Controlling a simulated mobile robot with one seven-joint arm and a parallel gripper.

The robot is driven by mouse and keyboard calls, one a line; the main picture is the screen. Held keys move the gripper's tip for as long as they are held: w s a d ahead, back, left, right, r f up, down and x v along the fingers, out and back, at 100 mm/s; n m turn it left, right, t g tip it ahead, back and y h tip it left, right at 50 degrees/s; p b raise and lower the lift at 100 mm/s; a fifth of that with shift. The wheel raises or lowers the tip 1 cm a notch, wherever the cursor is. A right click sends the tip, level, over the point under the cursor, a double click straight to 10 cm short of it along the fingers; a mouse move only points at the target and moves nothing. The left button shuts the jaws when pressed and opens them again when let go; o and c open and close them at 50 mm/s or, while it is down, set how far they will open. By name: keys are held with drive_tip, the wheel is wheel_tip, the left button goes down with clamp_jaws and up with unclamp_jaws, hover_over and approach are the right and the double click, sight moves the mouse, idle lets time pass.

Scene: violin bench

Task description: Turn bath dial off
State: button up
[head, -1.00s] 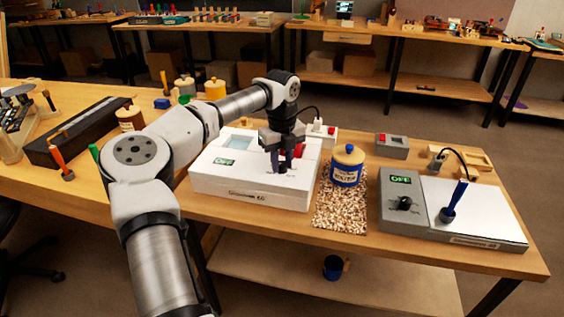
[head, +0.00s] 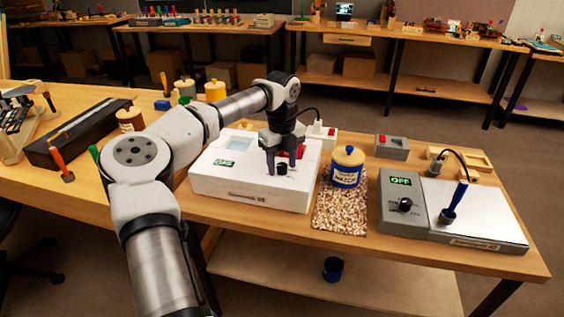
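The white bath box (head: 245,187) stands on the bench in the middle of the head view. Its small green display (head: 224,163) seems to read OFF, though the letters are tiny. The black bath dial (head: 282,169) is on the box's top, toward the right. My gripper (head: 281,163) points down at the dial, its two dark fingers apart, one to the left and one to the right. The dial shows just below and between the fingertips. I cannot tell whether the fingers touch it.
A blue jar with a yellow lid (head: 347,167) stands on a speckled mat (head: 340,213) right of the box. Further right is a grey hot plate (head: 405,217) with its own black dial and a display reading OFF. A red-buttoned grey box (head: 391,147) is behind.

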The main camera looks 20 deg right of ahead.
sight(282, 165)
wheel_tip(282, 165, up, 14)
drive_tip(key=b, duration=0.1)
idle(0.5)
drive_tip(key=shift+f, duration=0.15)
